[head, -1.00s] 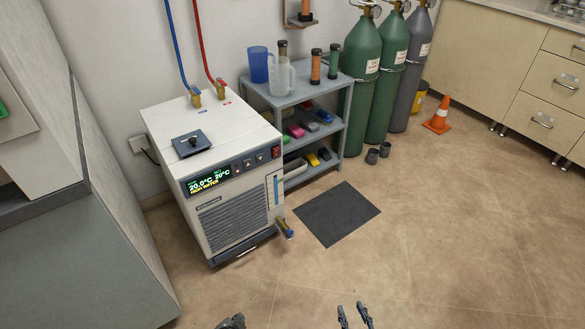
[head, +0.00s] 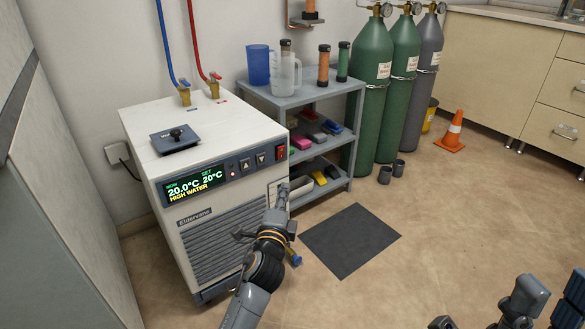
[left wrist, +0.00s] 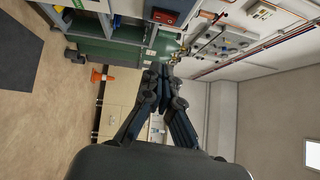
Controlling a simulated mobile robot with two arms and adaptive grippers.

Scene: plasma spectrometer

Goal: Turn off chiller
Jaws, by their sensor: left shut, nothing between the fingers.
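The white chiller (head: 215,130) stands at the left, its display (head: 195,187) lit with 20.0°C, a set value of 20°C and "HIGH WATER". Its red switch (head: 281,153) is at the right end of the front panel, and it also shows in the left wrist view (left wrist: 166,17). My left gripper (head: 281,194) is shut and empty in front of the chiller's right front, below the switch and apart from it; its fingers point ahead in the left wrist view (left wrist: 165,72). Parts of my right arm and gripper (head: 480,310) show at the bottom right; its fingers are unclear.
A grey shelf (head: 300,98) with jugs, cylinders and boxes stands right of the chiller. Gas cylinders (head: 405,85) and an orange cone (head: 452,132) are behind. Floor around the dark mat (head: 350,240) is clear.

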